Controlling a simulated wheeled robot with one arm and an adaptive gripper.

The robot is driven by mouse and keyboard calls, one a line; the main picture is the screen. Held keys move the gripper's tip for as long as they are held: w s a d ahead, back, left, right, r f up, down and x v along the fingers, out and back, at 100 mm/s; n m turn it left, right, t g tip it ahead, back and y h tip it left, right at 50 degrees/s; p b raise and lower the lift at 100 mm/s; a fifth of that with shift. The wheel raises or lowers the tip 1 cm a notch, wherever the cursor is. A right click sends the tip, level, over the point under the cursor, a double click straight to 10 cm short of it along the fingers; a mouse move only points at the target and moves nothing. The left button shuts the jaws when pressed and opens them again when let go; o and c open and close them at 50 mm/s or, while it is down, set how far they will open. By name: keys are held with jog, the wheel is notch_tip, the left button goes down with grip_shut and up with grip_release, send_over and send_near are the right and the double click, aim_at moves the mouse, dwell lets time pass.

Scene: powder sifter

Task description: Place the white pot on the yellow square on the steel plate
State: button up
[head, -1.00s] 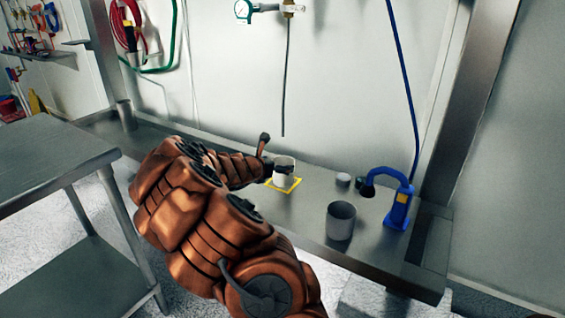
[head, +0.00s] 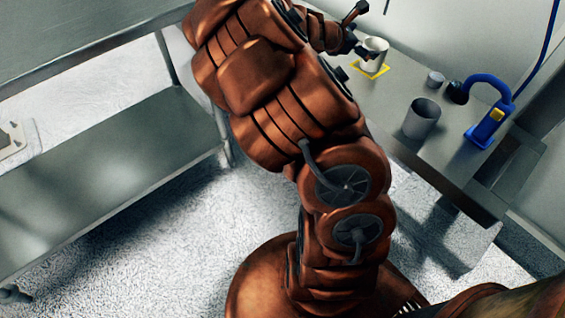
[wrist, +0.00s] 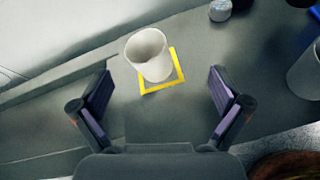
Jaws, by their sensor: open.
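The white pot (head: 375,50) stands upright on the yellow square (head: 371,70) on the steel plate (head: 399,84). In the head view my gripper (head: 361,50) shows small beside the pot, partly hidden by my arm.
A grey cup (head: 421,118), a small grey jar (head: 435,79) and a blue device with a curved neck (head: 488,122) stand to the right on the plate. A steel table (head: 110,140) with a lower shelf is at the left. Open floor (head: 150,250) lies below.

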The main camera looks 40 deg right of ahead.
jog(key=s+a+f+m+y, duration=0.1)
jog(key=s+a+m+y, duration=0.3)
jog(key=a, duration=1)
jog(key=s+a+f+m+g+y, duration=0.1)
jog(key=s+a+m+y, duration=0.4)
jog(key=s+a, duration=0.5)
jog(key=s+a+f+m+g+y, duration=0.1)
jog(key=s+a+m+y, duration=0.3)
jog(key=a, duration=1.6)
jog(key=s+f+m, duration=0.1)
jog(key=s, duration=0.2)
jog(key=shift+s+a+f, duration=0.15)
jog(key=shift+a+f, duration=0.1)
jog(key=shift+f, duration=0.05)
notch_tip(320, 180, up, 22)
jog(key=s+p, duration=0.1)
jog(key=p, duration=2)
jog(key=shift+r+t, duration=0.15)
jog(key=shift+t, duration=0.15)
jog(key=shift+c, duration=0.4)
